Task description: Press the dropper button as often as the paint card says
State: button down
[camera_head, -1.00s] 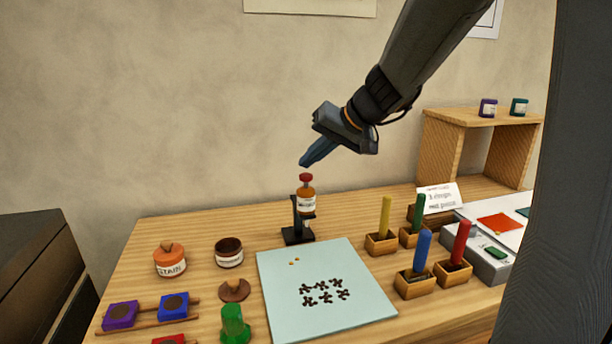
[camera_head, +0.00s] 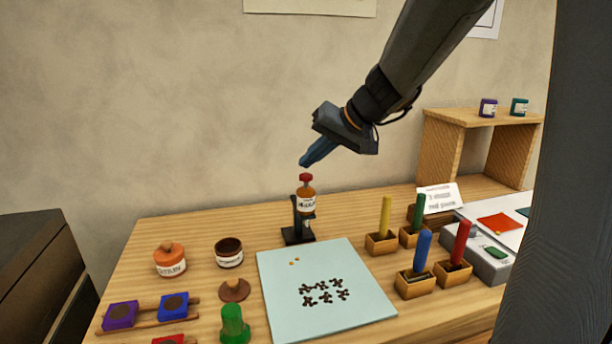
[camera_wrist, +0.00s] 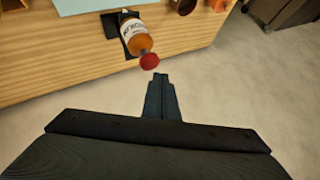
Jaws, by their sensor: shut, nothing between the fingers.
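The dropper is an amber bottle (camera_head: 306,202) with a white label and a red button (camera_head: 306,177) on top, held upright in a black stand (camera_head: 297,235). My gripper (camera_head: 304,164) is shut and empty, its fingertips just above the red button with a small gap. In the wrist view the fingertips (camera_wrist: 160,77) point toward the red button (camera_wrist: 149,61), and the bottle (camera_wrist: 133,38) lies beyond it. The paint card (camera_head: 438,197) is a white card leaning at the back right; its print is too blurred to read surely.
A pale blue sheet (camera_head: 275,310) with dark marks and a few orange dots lies before the stand. Coloured sticks in wooden boxes (camera_head: 415,288) stand to the right. A stain jar (camera_head: 170,262), a dark jar (camera_head: 229,255) and paint blocks (camera_head: 121,315) are at the left.

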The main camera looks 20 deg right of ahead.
aim_at(310, 176)
jog(key=shift+f, duration=0.1)
jog(key=shift+f+b, duration=0.35)
jog(key=shift+b, duration=0.3)
jog(key=shift+f+b, duration=1)
jog(key=shift+b, duration=0.05)
dwell(1.1)
jog(key=shift+r, duration=0.15)
jog(key=shift+r+p, duration=0.85)
jog(key=shift+r, duration=0.45)
jog(key=shift+r+p, duration=1.55)
jog(key=shift+r, duration=1)
